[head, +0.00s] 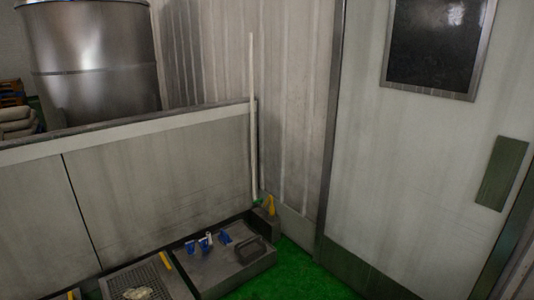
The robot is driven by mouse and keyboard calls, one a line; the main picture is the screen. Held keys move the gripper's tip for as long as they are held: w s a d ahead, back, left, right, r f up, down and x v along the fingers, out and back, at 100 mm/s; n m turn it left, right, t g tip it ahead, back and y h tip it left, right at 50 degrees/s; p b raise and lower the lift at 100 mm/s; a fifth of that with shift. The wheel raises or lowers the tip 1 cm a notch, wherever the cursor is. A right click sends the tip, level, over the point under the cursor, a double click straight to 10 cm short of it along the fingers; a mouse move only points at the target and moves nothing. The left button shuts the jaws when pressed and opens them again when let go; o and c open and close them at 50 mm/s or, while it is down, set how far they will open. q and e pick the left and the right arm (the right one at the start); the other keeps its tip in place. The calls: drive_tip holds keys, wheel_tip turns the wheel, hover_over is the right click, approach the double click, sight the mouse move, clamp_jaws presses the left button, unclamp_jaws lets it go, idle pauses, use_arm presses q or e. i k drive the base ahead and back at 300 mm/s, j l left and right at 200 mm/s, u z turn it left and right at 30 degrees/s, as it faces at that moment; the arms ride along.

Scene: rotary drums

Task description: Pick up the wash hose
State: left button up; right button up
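I cannot make out a wash hose for certain in the head view. A thin white upright pipe or tube (252,130) stands against the wall at the end of the low partition, with a small green part at its foot. A yellow handle-like piece (271,205) is beside that foot. Neither of my grippers is in view.
A low grey partition (150,180) runs along the left. At its foot are a grey metal unit (235,273) with small blue parts (224,237) and a grated tray (145,275). A steel drum (90,55) stands behind. A door (420,170) is right; green floor (298,280) is clear.

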sight(271, 215)
drive_tip(key=i+j, duration=0.1)
drive_tip(key=i, duration=2.05)
